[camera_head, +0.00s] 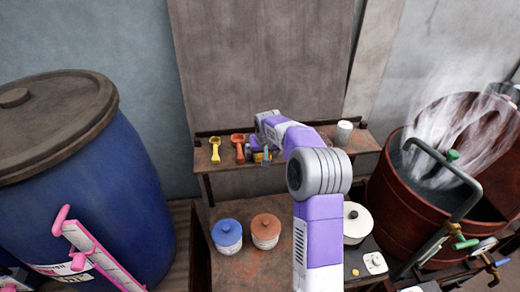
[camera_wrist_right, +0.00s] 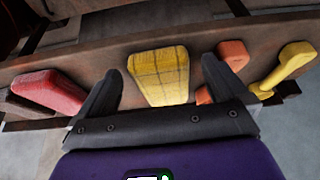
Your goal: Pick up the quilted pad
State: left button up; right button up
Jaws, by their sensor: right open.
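The quilted pad (camera_wrist_right: 160,75) is a yellow block with a grid of stitched lines, lying on the brown shelf. In the right wrist view it sits ahead of and between the two fingers of my right gripper (camera_wrist_right: 158,88), which is open and empty. In the head view only a small yellow part of the pad (camera_head: 259,157) shows by my right gripper (camera_head: 262,152), above the shelf; the arm and hand hide much of that spot. My left gripper is not in view.
On the shelf (camera_head: 215,164), an orange scoop (camera_head: 238,146) and a yellow scoop (camera_head: 215,150) lie left of the pad. A red block (camera_wrist_right: 48,90) lies on its other side. A white cup (camera_head: 344,133) stands farther right. Lidded pots (camera_head: 227,236) stand below; a steaming vat (camera_head: 390,215) is at right.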

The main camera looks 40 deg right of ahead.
jog(key=c, duration=1.1)
jog(key=shift+c, duration=0.2)
notch_tip(320, 180, up, 10)
jog(key=o, duration=0.4)
jog(key=shift+c, duration=1.1)
jog(key=shift+f, duration=0.1)
